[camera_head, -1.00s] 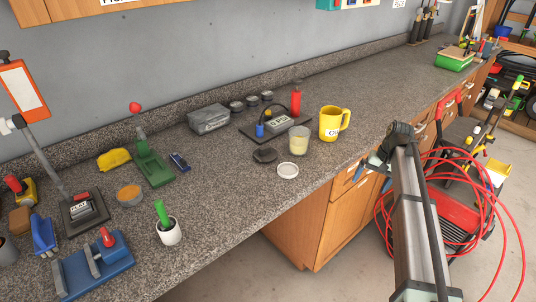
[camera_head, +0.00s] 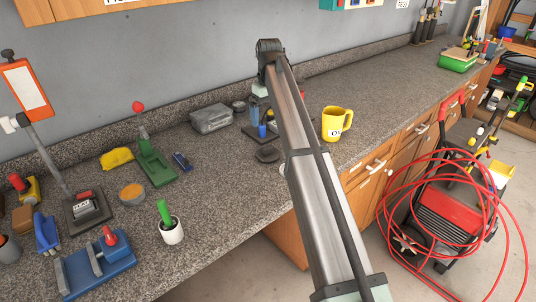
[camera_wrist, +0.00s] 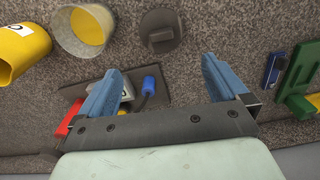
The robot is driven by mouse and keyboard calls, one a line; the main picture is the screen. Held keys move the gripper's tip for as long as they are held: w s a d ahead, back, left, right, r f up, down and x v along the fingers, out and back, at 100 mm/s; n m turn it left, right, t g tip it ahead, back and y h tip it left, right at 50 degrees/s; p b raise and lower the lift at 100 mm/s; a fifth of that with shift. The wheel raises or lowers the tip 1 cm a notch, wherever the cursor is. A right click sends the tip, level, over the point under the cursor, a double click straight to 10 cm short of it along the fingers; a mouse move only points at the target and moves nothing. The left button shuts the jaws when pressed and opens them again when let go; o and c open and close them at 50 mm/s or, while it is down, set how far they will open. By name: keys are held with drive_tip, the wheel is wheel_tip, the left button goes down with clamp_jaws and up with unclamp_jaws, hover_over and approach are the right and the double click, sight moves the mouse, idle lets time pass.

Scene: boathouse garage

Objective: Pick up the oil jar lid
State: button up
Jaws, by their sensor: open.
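A dark round lid (camera_head: 267,155) with a raised bar grip lies flat on the counter. It shows in the wrist view (camera_wrist: 160,28), ahead of and between my fingertips, apart from them. I cannot tell for certain which is the oil jar lid. A jar with yellowish contents (camera_wrist: 85,32) stands beside the dark lid; my arm hides it in the head view. My gripper (camera_wrist: 160,67) is open and empty, its blue fingers above a dark board.
A yellow mug (camera_head: 336,123) stands right of my arm. The dark board (camera_wrist: 152,98) carries a label, a blue piece (camera_wrist: 150,80) and a red item (camera_wrist: 68,119). A grey box (camera_head: 211,118) and green tool (camera_head: 152,165) lie left.

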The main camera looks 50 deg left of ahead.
sight(268, 147)
drive_tip(key=f, duration=0.8)
drive_tip(key=shift+s+a+f, duration=0.2)
drive_tip(key=shift+s, duration=0.05)
drive_tip(key=shift+d+f, duration=0.15)
drive_tip(key=shift+f, duration=1.2)
drive_tip(key=shift+d+f, duration=0.15)
drive_tip(key=shift+f, duration=1.2)
drive_tip(key=c, duration=0.7)
